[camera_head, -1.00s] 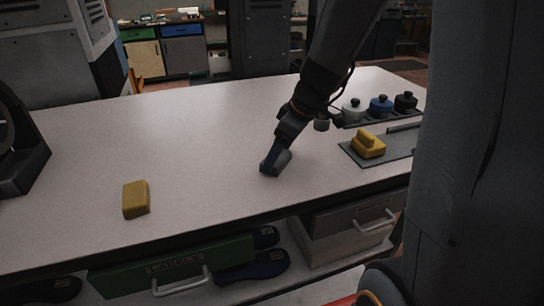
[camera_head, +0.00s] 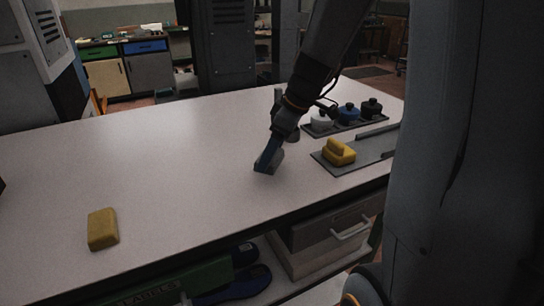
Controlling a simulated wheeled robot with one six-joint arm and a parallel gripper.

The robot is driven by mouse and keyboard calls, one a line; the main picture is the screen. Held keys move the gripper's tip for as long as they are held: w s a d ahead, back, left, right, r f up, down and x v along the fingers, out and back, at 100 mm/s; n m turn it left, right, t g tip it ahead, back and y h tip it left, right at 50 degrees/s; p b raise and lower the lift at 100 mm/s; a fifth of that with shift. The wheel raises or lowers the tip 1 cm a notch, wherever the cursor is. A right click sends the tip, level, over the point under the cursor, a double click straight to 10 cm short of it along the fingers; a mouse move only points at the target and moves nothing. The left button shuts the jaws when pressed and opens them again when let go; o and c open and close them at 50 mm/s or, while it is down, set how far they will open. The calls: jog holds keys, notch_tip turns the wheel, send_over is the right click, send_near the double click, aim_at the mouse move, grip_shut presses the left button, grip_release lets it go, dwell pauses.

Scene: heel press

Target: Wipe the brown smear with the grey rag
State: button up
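My gripper (camera_head: 266,160) points down at the white tabletop, right of its middle. Its blue finger lies against a small dark grey block-like thing, which I take to be the grey rag (camera_head: 274,164). The gripper looks shut on it, and the rag is at or just above the table surface. The far side of the rag is partly hidden by the finger. I cannot make out a brown smear anywhere on the visible tabletop (camera_head: 170,170).
A yellow block (camera_head: 103,229) lies near the front edge at left. Right of my gripper, a grey plate (camera_head: 362,158) bears a yellow handled block (camera_head: 339,151). Behind it, a dark tray holds white (camera_head: 321,121), blue (camera_head: 348,115) and black (camera_head: 371,108) lidded pots. The tabletop between is clear.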

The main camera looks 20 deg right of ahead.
jog(key=shift+r+p, duration=1.25)
jog(key=shift+r, duration=1.1)
jog(key=shift+s, duration=0.1)
